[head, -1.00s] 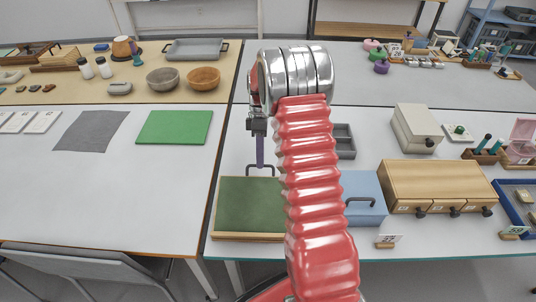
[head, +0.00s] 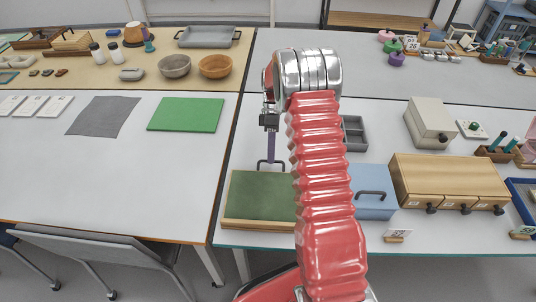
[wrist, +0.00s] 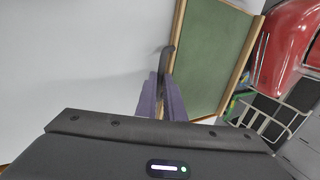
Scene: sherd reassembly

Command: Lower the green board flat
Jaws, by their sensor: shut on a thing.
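The green board (head: 259,195) is dark green with a wooden frame and lies at the front left of the right-hand table. A dark handle (head: 284,166) stands at its far edge. My gripper (head: 271,158) has purple fingers and is shut on this handle. In the wrist view, the fingers (wrist: 162,92) close around the dark handle (wrist: 167,57) beside the board (wrist: 212,50). My red arm hides the board's right side in the head view. I cannot tell whether the board is fully flat or slightly tilted.
A blue box (head: 374,205) with a handle and a wooden drawer unit (head: 450,180) stand right of the board. A grey tray (head: 354,134) is behind my arm. A bright green mat (head: 186,115) lies on the left table. A chair (head: 105,252) stands in front.

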